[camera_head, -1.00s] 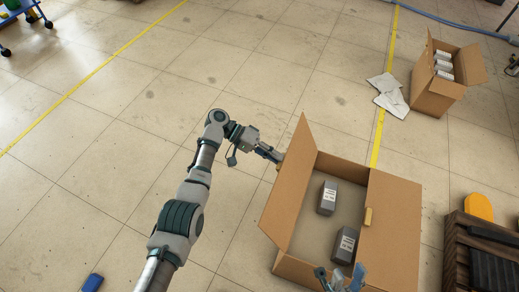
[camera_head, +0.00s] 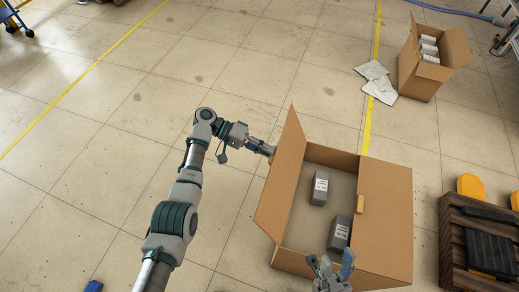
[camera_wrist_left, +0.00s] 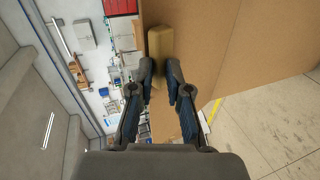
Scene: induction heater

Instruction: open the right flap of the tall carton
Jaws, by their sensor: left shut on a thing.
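The tall carton (camera_head: 288,260) stands on the floor at the lower right of the head view. Its left flap (camera_head: 280,182) stands raised and leans outward. My left gripper (camera_head: 264,149) is shut on the left flap's tan tab, which shows between the fingers in the left wrist view (camera_wrist_left: 160,42). My right gripper (camera_head: 330,266) is open and empty in front of the carton's near side; its lower part is cut off.
Two grey labelled boxes (camera_head: 320,188) (camera_head: 340,233) lie inside the carton. A smaller open carton (camera_head: 420,85) with white packs stands at the upper right, beside paper sheets (camera_head: 377,82). A dark wooden pallet (camera_head: 455,245) is at the right.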

